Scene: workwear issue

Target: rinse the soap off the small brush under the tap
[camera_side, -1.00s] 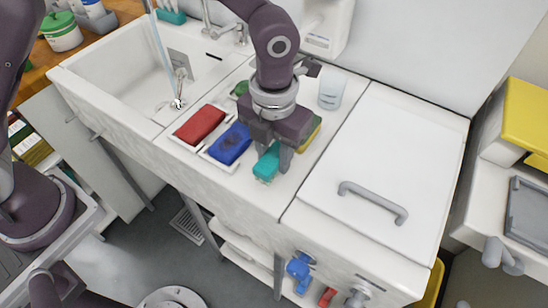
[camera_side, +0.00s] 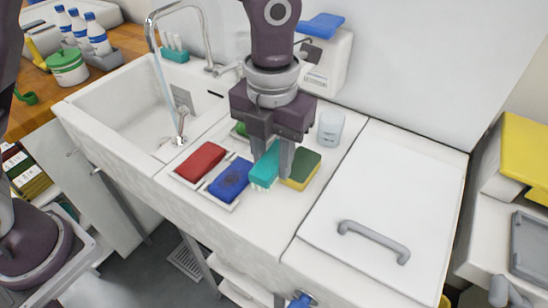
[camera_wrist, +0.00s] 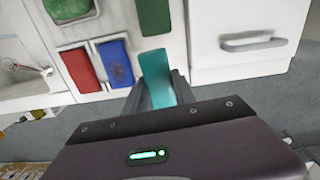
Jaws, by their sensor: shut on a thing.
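My gripper (camera_side: 272,165) is shut on the small teal brush (camera_side: 264,168), bristles down, above the counter right of the sink. In the wrist view the brush (camera_wrist: 158,80) sits between the two fingers. Soap on it is too small to make out. The tap (camera_side: 152,35) arches over the white sink (camera_side: 128,92) at the left, and a pale stream (camera_side: 164,80) falls from it into the basin.
A red block (camera_side: 200,161) and a blue block (camera_side: 231,180) lie in trays beside the sink. A green-and-yellow sponge (camera_side: 301,169) lies just right of my gripper, with a clear cup (camera_side: 330,128) behind. A white lid (camera_side: 385,185) with a handle covers the right side.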

